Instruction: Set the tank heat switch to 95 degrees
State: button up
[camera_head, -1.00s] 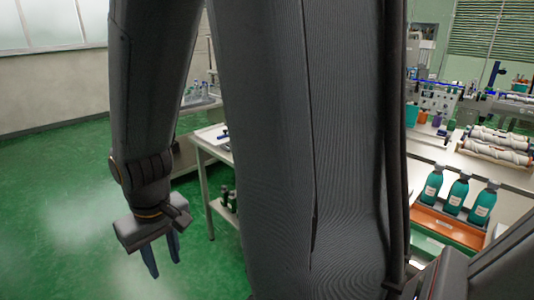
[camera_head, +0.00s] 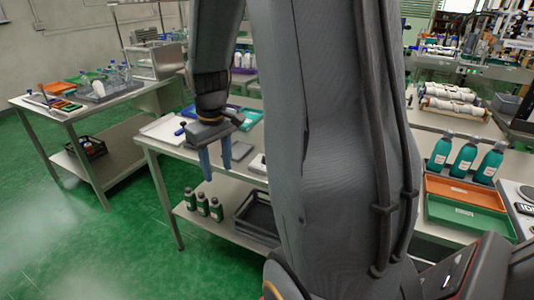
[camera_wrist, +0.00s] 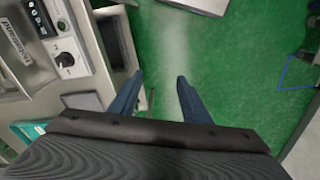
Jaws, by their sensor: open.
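My gripper (camera_head: 216,173) hangs open and empty in the head view, fingers down, in front of a steel table. In the wrist view its two blue-grey fingers (camera_wrist: 160,80) are apart, with green floor between and beyond them. A round knob (camera_wrist: 66,60) sits on a pale machine panel (camera_wrist: 82,75) at the upper left of the wrist view, left of the fingers and apart from them. The knob's markings are too small to read, and I cannot tell whether it is the tank heat switch. No temperature scale can be read in the head view.
A steel table (camera_head: 155,143) with trays and a lower shelf stands behind my gripper. Another table (camera_head: 60,110) holds bottles at left. Teal bottles (camera_head: 462,157) stand by an orange tray (camera_head: 466,192) at right. My arm hides the middle. Green floor (camera_head: 120,235) is clear at lower left.

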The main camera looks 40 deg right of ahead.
jog(key=w+d, duration=0.4)
jog(key=d, duration=0.8)
jog(key=n+b, duration=0.1)
send_near(266, 157)
jog(key=shift+w+a+f+g, duration=0.2)
jog(key=shift+w+f+g, duration=0.1)
jog(key=shift+w+g, duration=0.15)
jog(key=shift+d+f, duration=0.15)
jog(key=shift+d, duration=0.2)
jog(key=shift+f, duration=0.3)
jog(key=shift+f+p, duration=0.8)
jog(key=shift+f, duration=2.6)
jog(key=c, duration=1)
